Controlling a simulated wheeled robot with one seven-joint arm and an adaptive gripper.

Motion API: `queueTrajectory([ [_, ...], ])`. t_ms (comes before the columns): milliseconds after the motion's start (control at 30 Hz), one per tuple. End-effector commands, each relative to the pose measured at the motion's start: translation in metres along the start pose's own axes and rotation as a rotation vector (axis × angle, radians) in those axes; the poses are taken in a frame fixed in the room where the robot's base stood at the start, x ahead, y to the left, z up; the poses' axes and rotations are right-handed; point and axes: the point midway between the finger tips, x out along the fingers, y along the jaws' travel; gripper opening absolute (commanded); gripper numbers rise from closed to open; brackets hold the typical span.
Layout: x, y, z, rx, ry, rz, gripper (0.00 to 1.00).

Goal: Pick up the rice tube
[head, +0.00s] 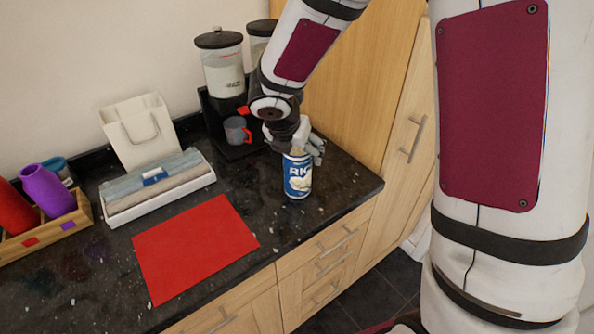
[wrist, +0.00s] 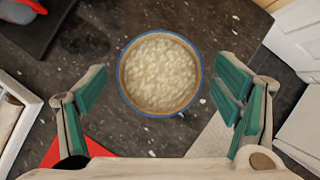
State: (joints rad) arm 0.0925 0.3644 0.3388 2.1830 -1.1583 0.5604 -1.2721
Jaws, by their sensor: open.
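The rice tube (head: 297,178) is a blue and white cylinder with "RIC" readable on its label. It stands upright on the dark counter near the right front edge. In the wrist view its round top (wrist: 160,74) shows from above, filled with pale grains inside a blue rim. My gripper (head: 298,146) is directly above the tube, pointing down. In the wrist view my gripper (wrist: 160,92) is open, with green-padded fingers on both sides of the tube and a gap on each side. In the head view the fingers are partly hidden behind the arm's end.
A red mat (head: 195,248) lies left of the tube. Behind stand a dispenser (head: 222,70) and a grey mug (head: 237,131). A white tray (head: 158,190) with folded cloths, a white bag (head: 140,133) and a wooden crate (head: 50,233) of bottles are further left.

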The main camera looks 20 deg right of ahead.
Motion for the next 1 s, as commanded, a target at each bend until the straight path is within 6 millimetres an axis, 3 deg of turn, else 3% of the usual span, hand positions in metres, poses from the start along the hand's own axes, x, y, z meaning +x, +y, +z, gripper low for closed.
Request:
queueTrajectory([
  [233, 0.036, 0.0, 0.004, -0.001, 0.002, -0.003, 0.83],
  [567, 0.043, 0.0, 0.004, 0.0, 0.0, -0.001, 0.83],
  [867, 0.043, 0.0, 0.004, 0.0, 0.0, -0.001, 0.17],
  [1000, 0.042, 0.0, 0.005, 0.001, -0.001, -0.001, 0.14],
])
